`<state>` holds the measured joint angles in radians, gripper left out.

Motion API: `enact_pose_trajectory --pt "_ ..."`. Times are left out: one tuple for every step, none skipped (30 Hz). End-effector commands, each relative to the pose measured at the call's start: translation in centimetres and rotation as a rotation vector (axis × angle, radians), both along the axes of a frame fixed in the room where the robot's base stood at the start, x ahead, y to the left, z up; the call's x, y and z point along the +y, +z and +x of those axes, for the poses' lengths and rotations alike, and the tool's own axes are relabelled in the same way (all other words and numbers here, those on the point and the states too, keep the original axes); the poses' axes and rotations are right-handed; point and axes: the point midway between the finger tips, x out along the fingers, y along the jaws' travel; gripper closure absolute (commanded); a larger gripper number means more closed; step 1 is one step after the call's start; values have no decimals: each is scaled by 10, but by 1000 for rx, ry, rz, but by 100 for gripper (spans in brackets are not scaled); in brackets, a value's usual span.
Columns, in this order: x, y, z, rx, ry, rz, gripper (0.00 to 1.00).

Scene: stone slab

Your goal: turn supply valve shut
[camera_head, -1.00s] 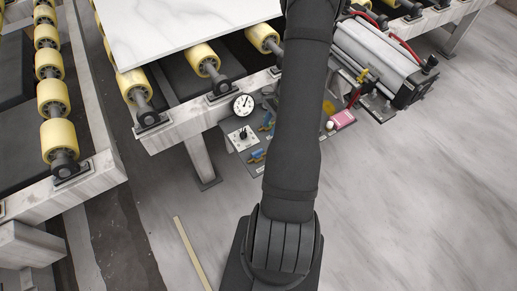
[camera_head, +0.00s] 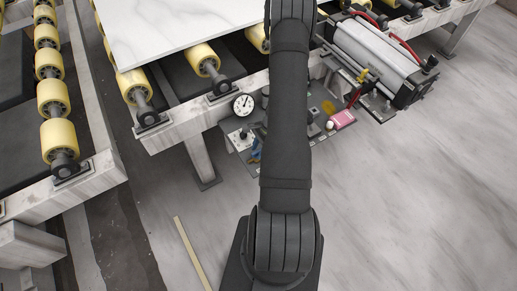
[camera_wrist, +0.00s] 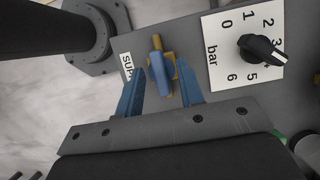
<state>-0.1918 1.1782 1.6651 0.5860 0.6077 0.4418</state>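The supply valve (camera_wrist: 160,68) has a blue lever on a brass body, beside a label of which "SUP" shows in the wrist view. My gripper (camera_wrist: 159,72) is open, with one blue finger on each side of the lever. Gaps show between the lever and both fingers. The lever points roughly along the fingers. In the head view my arm hides most of the gripper. A bit of blue shows at the arm's left edge, and I cannot tell if it is valve or finger.
A white bar dial with a black knob (camera_wrist: 262,50) sits close right of the valve. A round gauge (camera_head: 243,104) stands above the panel. A stone slab (camera_head: 170,25) rests on yellow rollers.

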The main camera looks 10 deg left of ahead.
Motion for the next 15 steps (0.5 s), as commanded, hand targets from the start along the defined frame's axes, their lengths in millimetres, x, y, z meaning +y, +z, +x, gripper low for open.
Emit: enact_pose_trajectory --pt "0 0 0 0 0 0 65" --pt "0 0 0 0 0 0 65" --pt "0 0 0 0 0 0 65" --pt "0 0 0 0 0 0 67" --pt "0 0 0 0 0 0 73" --pt "0 0 0 0 0 0 81" --pt "0 0 0 0 0 0 87" --pt "0 0 0 0 0 0 93" --pt "0 0 0 0 0 0 100" --pt "0 0 0 0 0 0 100" --pt "0 0 0 0 0 0 100" --pt "0 0 0 0 0 0 100" --pt "0 0 0 0 0 0 100" --pt "0 0 0 0 1 0 100" --pt "0 0 0 0 3 0 100"
